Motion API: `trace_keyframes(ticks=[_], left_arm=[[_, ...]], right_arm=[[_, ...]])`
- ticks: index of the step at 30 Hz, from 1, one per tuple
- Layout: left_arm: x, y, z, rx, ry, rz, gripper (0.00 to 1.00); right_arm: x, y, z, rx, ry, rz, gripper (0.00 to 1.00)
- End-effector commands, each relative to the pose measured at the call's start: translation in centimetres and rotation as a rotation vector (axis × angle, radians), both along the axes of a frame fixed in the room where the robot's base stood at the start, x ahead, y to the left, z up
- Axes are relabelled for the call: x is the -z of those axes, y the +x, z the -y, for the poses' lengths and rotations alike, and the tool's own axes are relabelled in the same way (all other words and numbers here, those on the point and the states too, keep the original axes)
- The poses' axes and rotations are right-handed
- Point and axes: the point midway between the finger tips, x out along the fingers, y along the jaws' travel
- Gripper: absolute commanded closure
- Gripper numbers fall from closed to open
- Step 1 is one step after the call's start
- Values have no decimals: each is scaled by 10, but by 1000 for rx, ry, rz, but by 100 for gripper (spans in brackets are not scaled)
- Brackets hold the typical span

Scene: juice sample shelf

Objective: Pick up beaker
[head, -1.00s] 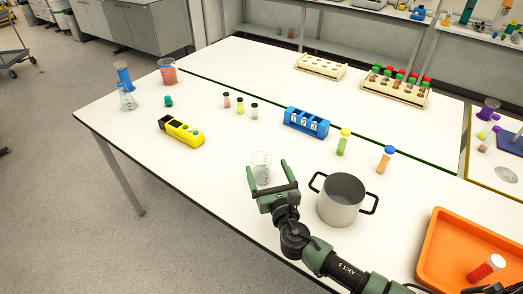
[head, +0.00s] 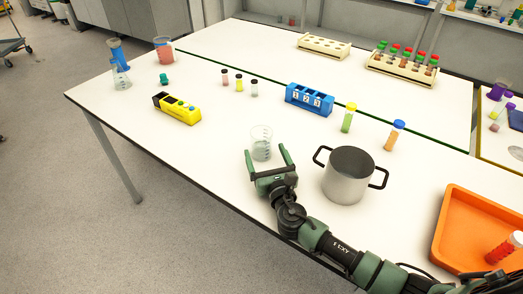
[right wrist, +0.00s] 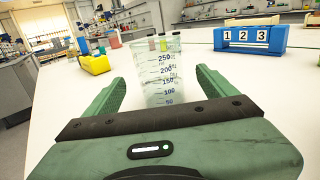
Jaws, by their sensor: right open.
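A clear glass beaker (head: 261,143) with graduation marks stands upright on the white table, left of the pot. It also shows in the right wrist view (right wrist: 168,75), with blue volume numbers on its side. My right gripper (head: 266,153) is open, its two green fingers pointing at the beaker. In the right wrist view the beaker stands ahead, centred in the gap between the fingers (right wrist: 160,88). I cannot tell whether the fingertips reach past its near side. My left gripper is not in view. Another beaker, with red contents (head: 164,49), stands at the table's far left.
A metal pot (head: 347,178) with two black handles stands close to the right of my gripper. A blue numbered rack (head: 309,99) and capped tubes (head: 348,117) are behind it. A yellow device (head: 178,109) lies left. An orange tray (head: 470,235) is at right.

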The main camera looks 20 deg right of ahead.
Motion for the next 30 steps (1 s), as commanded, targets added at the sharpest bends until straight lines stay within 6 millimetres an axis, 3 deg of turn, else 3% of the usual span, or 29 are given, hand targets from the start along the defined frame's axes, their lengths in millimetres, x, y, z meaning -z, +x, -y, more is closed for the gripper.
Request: trace_keyframes(ticks=[10, 19, 20, 27, 28, 30], left_arm=[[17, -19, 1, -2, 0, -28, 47], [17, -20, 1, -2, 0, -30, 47], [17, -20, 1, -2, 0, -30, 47], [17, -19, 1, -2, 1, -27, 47], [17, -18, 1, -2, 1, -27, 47], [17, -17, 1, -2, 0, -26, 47]], right_arm=[[1, 45, 2, 1, 0, 1, 14], [-1, 51, 2, -1, 1, -1, 14], [-1, 51, 2, -1, 1, -1, 16], [0, 51, 2, 0, 1, -1, 83], [-1, 51, 2, 0, 1, 0, 89], [-1, 51, 2, 0, 1, 0, 89]])
